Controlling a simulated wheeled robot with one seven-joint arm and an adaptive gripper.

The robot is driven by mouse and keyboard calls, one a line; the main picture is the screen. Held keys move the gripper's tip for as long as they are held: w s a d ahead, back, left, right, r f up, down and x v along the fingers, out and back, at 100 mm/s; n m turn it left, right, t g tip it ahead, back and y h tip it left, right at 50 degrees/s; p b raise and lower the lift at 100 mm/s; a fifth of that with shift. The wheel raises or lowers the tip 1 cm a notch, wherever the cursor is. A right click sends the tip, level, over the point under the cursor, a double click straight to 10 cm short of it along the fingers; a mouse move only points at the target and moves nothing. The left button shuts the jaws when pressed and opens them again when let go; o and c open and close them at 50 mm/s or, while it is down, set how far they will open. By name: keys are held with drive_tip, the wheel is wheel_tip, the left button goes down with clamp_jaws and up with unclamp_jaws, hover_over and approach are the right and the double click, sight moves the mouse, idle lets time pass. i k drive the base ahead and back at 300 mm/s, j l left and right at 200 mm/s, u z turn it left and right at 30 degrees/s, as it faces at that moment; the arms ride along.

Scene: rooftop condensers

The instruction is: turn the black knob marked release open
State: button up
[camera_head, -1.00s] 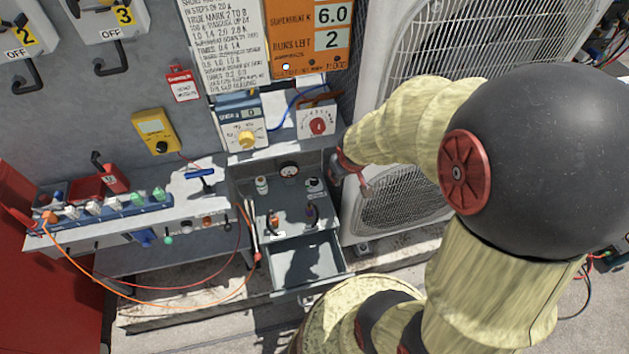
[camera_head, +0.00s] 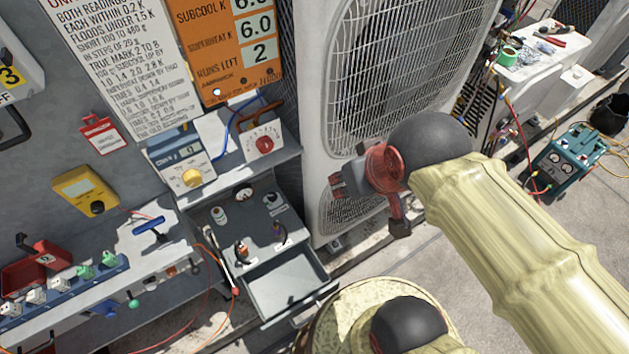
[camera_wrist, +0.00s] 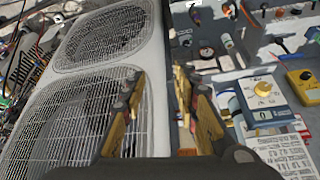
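A small dark knob on a light base (camera_head: 272,200) stands on the grey panel, right of a round gauge (camera_head: 245,196). It may be the release knob, but I cannot read its marking. My gripper (camera_wrist: 160,80) is open and empty in the wrist view, its two fingers well apart. In the head view my gripper (camera_head: 348,182) is in front of the white condenser, to the right of the panel and apart from it. In the wrist view the gauge (camera_wrist: 207,52) lies beyond the right finger; I cannot pick out the knob surely there.
The large condenser (camera_head: 318,120) stands close to my gripper. An open grey drawer (camera_head: 288,287) sticks out below the panel. Cables hang at the left.

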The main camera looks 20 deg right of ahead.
sight(273, 197)
drive_tip(key=k+j+z, duration=0.15)
drive_tip(key=j+z, duration=0.25)
drive_tip(key=k+j+z, duration=0.2)
drive_tip(key=j+z, duration=0.25)
drive_tip(key=k+j+z, duration=0.2)
drive_tip(key=z, duration=0.2)
drive_tip(key=l, duration=0.25)
